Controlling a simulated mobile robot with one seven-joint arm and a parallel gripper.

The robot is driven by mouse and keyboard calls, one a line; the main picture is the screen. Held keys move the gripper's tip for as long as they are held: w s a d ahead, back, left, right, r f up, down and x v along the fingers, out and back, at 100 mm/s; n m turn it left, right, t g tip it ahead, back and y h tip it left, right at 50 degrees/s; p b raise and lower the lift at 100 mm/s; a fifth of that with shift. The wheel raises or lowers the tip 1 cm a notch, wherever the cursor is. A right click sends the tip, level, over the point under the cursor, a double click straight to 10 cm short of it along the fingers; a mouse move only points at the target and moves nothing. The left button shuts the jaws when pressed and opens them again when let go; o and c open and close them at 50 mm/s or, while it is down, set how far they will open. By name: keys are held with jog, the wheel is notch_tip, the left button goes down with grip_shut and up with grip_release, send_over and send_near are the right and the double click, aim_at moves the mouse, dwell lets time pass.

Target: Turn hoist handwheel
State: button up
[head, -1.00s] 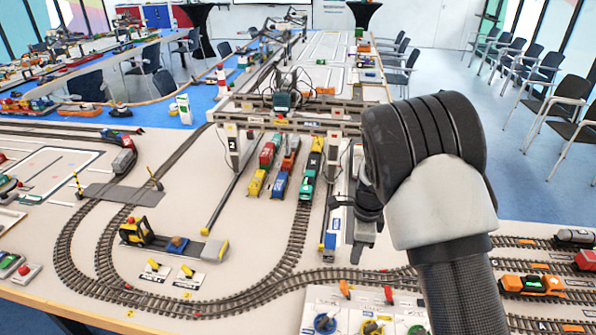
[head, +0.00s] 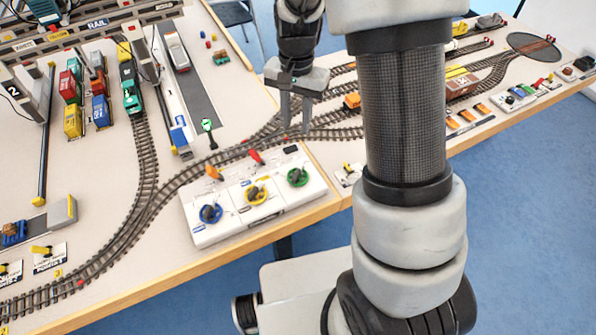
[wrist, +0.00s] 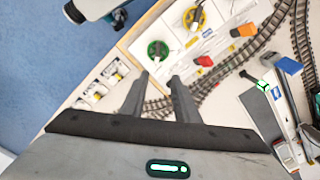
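A white control box (head: 203,238) at the table's front edge carries three handwheels: blue (head: 210,213), yellow (head: 256,192) and green (head: 297,177). Their labels are too small to read, so I cannot tell which is the hoist wheel. In the wrist view the green wheel (wrist: 158,50) lies just beyond my fingertips, and the yellow wheel (wrist: 194,18) is farther up. My gripper (head: 296,128) points down, above and behind the green end of the box. Its two fingers (wrist: 159,78) are apart with nothing between them. The blue wheel is out of the wrist view.
An orange lever (head: 214,172) and a red lever (head: 257,156) stand along the box's back edge. Curved track (head: 147,190) runs behind and left of it. A green signal piece (head: 207,125) stands behind. Small cards with switches (head: 347,174) lie to the right.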

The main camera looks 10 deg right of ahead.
aim_at(299, 168)
jog(key=f, duration=1.7)
jog(key=shift+s+d+f+b, duration=0.1)
jog(key=shift+d+f+b, duration=0.05)
jog(key=shift+d+b, duration=0.15)
jog(key=shift+c, duration=0.4)
grip_shut()
